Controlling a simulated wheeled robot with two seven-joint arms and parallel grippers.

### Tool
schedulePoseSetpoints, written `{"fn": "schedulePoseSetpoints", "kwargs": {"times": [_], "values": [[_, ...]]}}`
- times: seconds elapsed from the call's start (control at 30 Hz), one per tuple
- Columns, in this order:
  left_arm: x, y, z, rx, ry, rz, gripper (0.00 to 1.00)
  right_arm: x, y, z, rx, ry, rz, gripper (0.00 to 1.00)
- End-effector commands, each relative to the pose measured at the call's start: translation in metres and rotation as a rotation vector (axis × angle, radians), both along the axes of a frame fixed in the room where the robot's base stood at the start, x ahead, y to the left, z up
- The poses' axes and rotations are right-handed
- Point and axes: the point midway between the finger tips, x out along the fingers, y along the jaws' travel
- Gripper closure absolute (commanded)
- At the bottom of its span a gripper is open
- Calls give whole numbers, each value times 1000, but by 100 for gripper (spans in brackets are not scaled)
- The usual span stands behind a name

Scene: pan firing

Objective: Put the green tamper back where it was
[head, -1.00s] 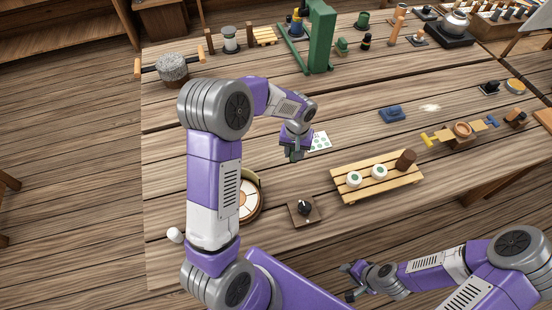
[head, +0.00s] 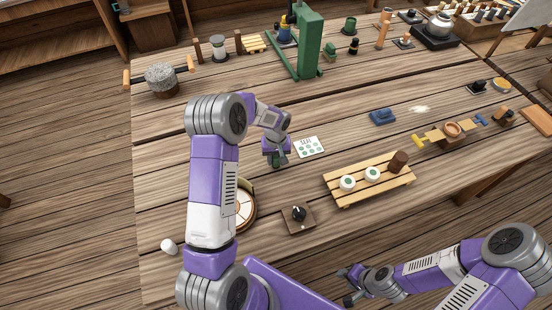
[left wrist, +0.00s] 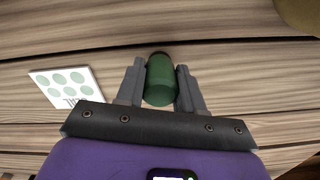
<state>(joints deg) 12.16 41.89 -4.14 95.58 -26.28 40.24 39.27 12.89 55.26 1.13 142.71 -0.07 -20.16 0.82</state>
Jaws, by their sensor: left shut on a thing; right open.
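The green tamper (left wrist: 160,80) is a green cylinder held between the two grey fingers of my left gripper (left wrist: 160,88) in the left wrist view. In the head view my left gripper (head: 277,158) is over the wooden table, just left of the white card with green dots (head: 309,147); the card also shows in the left wrist view (left wrist: 66,86). The fingers and arm mostly hide the tamper in the head view, and its height above the wood is hard to tell. My right gripper (head: 350,285) is open and empty at the lower right, off the table's front edge.
A slatted wooden rack (head: 340,194) with two white-and-green pieces and a brown cylinder stands to the right. A small board with a black knob (head: 298,214) and a round tray (head: 245,208) lie nearer me. A green press (head: 309,45) stands at the back. Table left of the card is bare.

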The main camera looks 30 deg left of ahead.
Motion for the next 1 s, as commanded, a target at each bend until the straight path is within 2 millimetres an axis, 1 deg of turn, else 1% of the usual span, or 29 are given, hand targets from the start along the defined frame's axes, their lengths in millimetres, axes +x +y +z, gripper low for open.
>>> {"fn": "schedulePoseSetpoints", "kwargs": {"times": [0.23, 0.37, 0.4, 0.53, 0.87, 0.97, 1.0], "values": [[1, 0, -1, 1, -3, 0, 94, 0, 0, 0, 0, 0, 0, 57], [1, 0, -5, 1, -3, 0, 94, 0, 0, -5, 0, 0, 0, 57], [1, 0, -4, 0, -2, 1, 57, 0, 0, -3, 0, 0, 0, 57], [1, 0, -4, 0, -2, 1, 38, 0, 0, -3, 0, 0, 0, 57], [1, 0, -1, 0, -2, 0, 38, 0, 0, -1, 0, 0, 0, 57], [1, 0, 8, 1, -5, 0, 38, 0, 0, 2, 0, 0, 0, 57], [2, 1, 15, 1, -7, 1, 38, 0, 0, 2, 0, 0, 0, 57]]}}
